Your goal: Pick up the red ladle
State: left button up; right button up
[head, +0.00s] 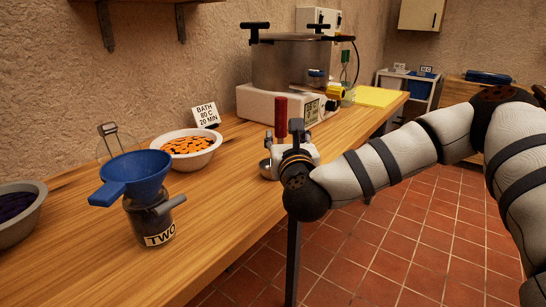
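The red ladle (281,117) shows as an upright red handle at the middle of the head view, over the worktop. A round metal part (265,168), perhaps its bowl, shows low beside my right gripper. My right gripper (293,150) is at the handle's lower end, at the front edge of the worktop. My wrist hides its fingers, so I cannot tell whether they are open or closed around the handle. My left gripper is out of view.
The tiled floor is clear.

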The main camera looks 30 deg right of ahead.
aim_at(281, 127)
jog(key=x, duration=0.7)
jog(key=shift+w, duration=0.25)
grip_shut()
